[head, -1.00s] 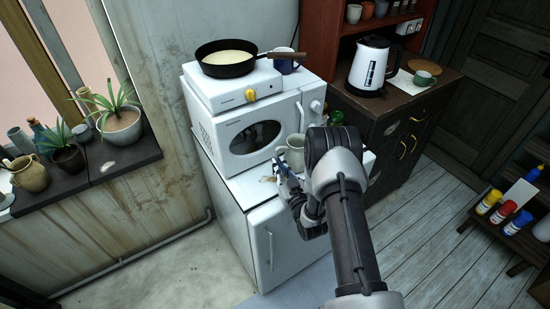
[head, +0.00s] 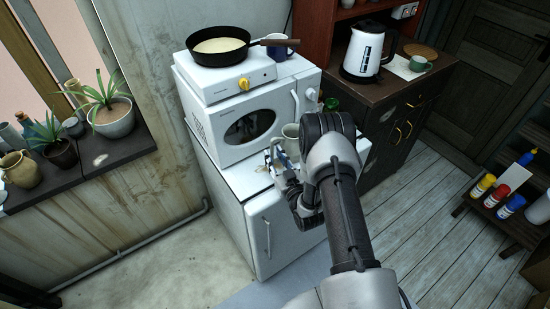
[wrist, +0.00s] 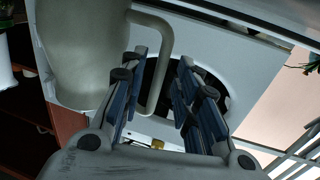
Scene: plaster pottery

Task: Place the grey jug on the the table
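The grey jug (head: 291,136) stands on the white fridge top (head: 238,176) in front of the microwave, partly hidden by my arm. In the wrist view its pale grey body (wrist: 82,45) fills the upper left, with its handle (wrist: 162,65) reaching in between my fingers. My gripper (wrist: 160,85) is open, with a finger on each side of the handle and gaps visible. In the head view my gripper (head: 274,158) is at the jug's left side. I cannot pick out for sure which surface is the table.
A white microwave (head: 245,125) carries a hot plate with a pan (head: 220,48) and a blue mug (head: 278,47). A dark cabinet (head: 405,115) at right bears a kettle (head: 366,52) and a green cup (head: 418,63). Potted plants (head: 112,110) and a tan jug (head: 20,168) stand on the left sill.

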